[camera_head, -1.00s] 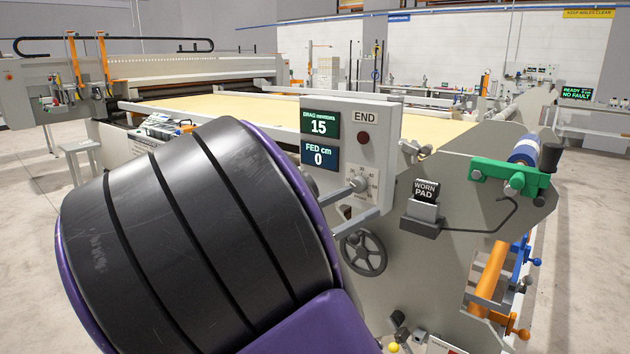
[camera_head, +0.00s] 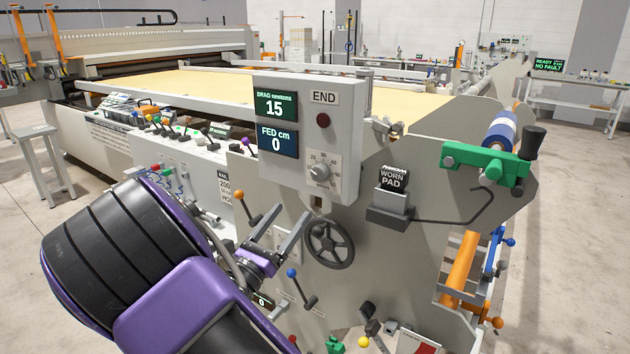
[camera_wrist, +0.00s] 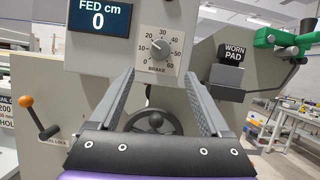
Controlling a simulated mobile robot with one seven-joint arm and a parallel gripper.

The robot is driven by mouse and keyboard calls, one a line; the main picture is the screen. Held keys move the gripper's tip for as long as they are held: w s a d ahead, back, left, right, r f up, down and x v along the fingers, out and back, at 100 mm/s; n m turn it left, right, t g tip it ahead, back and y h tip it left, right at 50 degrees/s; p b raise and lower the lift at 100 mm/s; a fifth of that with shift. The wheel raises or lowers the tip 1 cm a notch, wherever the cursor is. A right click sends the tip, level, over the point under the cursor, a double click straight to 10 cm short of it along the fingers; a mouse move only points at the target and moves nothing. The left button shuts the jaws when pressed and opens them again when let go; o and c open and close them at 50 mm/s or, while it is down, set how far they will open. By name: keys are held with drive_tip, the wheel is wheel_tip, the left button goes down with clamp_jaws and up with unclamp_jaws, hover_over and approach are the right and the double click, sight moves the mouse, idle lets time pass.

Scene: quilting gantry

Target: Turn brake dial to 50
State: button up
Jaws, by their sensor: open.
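The brake dial (camera_head: 319,172) is a grey knob on a white scale plate, low on the grey control box (camera_head: 348,150). In the wrist view the dial (camera_wrist: 160,48) has a scale from 0 to 60, and its pointer looks turned up-left, around 10 to 20. The drag display (camera_head: 275,106) reads 15 newtons. My gripper (camera_head: 292,213) is open and empty, below and left of the dial. In the wrist view the two fingers (camera_wrist: 158,80) stand apart below the dial, touching nothing that I can see.
A dark handwheel (camera_head: 329,243) is just below the box, close to my fingers. An orange-knobbed lever (camera_head: 242,200) and a blue-knobbed lever (camera_head: 297,283) flank my gripper. The worn pad holder (camera_head: 393,190) sticks out to the right. The fed display (camera_head: 277,140) reads 0.

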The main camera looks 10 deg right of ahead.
sight(317, 178)
drive_tip(key=x, duration=1.1)
drive_tip(key=shift+w+d+r, duration=0.15)
drive_tip(key=shift+d, duration=0.1)
clamp_jaws()
